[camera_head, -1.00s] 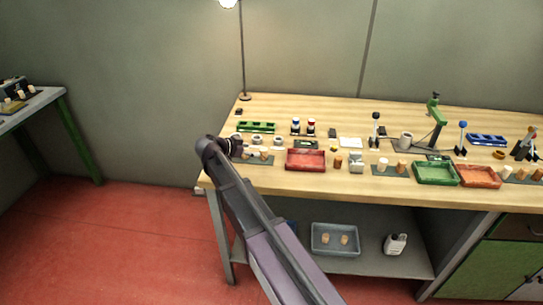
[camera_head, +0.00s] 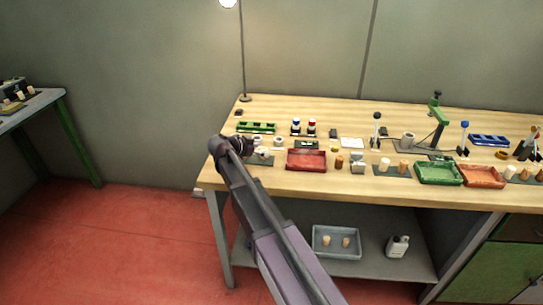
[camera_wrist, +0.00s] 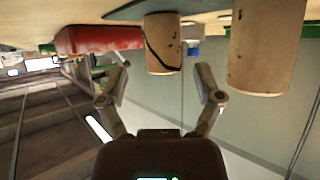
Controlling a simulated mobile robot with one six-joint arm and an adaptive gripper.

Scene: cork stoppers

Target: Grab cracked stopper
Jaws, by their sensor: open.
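The cracked stopper (camera_wrist: 162,43) is a light-brown cork cylinder with a dark curved line down its side. In the wrist view, which shows the scene upside down, it appears between my two open fingertips. My gripper (camera_wrist: 162,67) is open and holds nothing; I cannot tell how far the stopper is from the fingers. A second cork stopper (camera_wrist: 267,45), with only small dark specks showing, stands to the right, outside the fingers. In the head view, my arm hides most of the stoppers at the workbench's left front.
A red tray (camera_head: 306,160) lies right of my gripper on the workbench (camera_head: 340,190); it also shows in the wrist view (camera_wrist: 97,39). A green rack (camera_head: 257,128) lies behind.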

